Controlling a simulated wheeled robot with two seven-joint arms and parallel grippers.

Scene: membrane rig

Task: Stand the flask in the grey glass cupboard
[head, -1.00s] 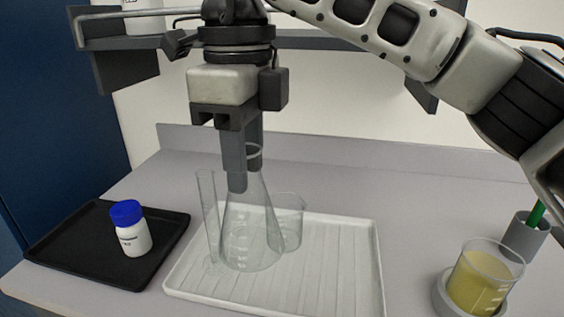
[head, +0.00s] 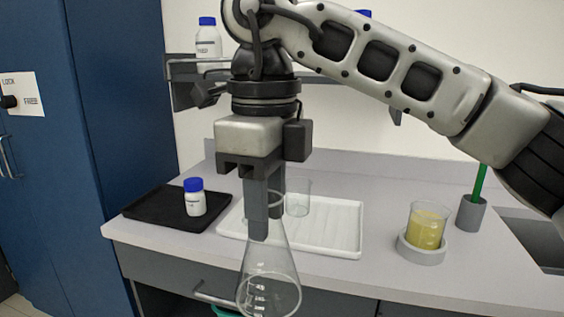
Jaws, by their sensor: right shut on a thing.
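The clear conical flask (head: 270,284) hangs upright, held by its neck in my right gripper (head: 265,225). The gripper is shut on it and points straight down. The flask is in front of the bench's front edge, with its base low in the picture. My left gripper is not in the picture. I see no grey glass cupboard in this view; a dark blue cabinet (head: 115,100) stands at the left.
On the grey bench (head: 390,280) are a black tray (head: 150,208) with a blue-capped bottle (head: 195,200), a white ribbed tray (head: 340,228) with an empty beaker (head: 298,198), and a beaker of yellow liquid (head: 427,226). A drawer handle (head: 213,298) juts out below the flask's left.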

